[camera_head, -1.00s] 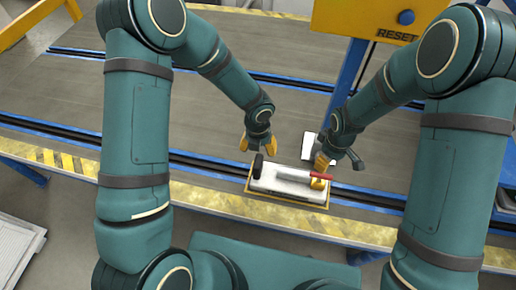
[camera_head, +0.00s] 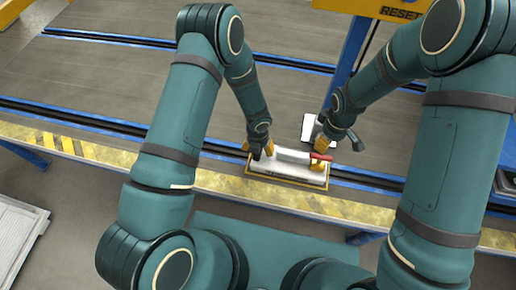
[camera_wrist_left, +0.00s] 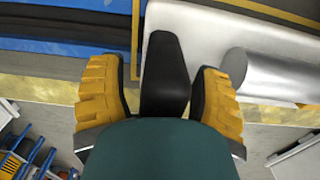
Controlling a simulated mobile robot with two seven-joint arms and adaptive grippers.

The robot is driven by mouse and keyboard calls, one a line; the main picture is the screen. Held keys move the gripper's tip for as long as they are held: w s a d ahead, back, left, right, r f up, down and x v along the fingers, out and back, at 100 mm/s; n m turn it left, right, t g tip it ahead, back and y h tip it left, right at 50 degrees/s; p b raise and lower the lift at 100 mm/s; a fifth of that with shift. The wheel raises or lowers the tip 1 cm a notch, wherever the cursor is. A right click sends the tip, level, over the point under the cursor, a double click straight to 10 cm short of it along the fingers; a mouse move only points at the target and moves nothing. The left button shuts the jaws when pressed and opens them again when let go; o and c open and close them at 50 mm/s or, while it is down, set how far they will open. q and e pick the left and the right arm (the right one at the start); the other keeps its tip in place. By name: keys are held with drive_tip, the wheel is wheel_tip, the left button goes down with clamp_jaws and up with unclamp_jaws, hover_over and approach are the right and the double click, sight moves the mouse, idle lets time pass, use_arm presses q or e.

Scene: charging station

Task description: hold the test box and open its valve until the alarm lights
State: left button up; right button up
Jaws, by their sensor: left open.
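The test box (camera_head: 268,168) is a pale, low box with a silver cylinder (camera_head: 294,155) on top, a black handle at its left and a red valve lever (camera_head: 320,156) at its right. My left gripper (camera_head: 259,147) is at the handle end. In the left wrist view its yellow finger pads (camera_wrist_left: 160,95) stand open on both sides of the black handle (camera_wrist_left: 165,65), with gaps visible. The cylinder (camera_wrist_left: 270,76) lies to the right there. My right gripper (camera_head: 321,143) is at the lever end; its fingers are too small to judge. I see no lit alarm.
The box sits within a yellow-edged frame (camera_head: 285,184) near the front of the grey bench, by a yellow striped edge (camera_head: 225,186). A blue post (camera_head: 350,75) and yellow RESET housing (camera_head: 375,8) stand behind right. The bench's left is clear.

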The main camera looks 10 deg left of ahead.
use_arm(q)
drive_tip(key=shift+f, duration=0.25)
clamp_jaws()
drive_tip(key=shift+s, duration=0.1)
use_arm(e)
drive_tip(key=shift+o, duration=0.2)
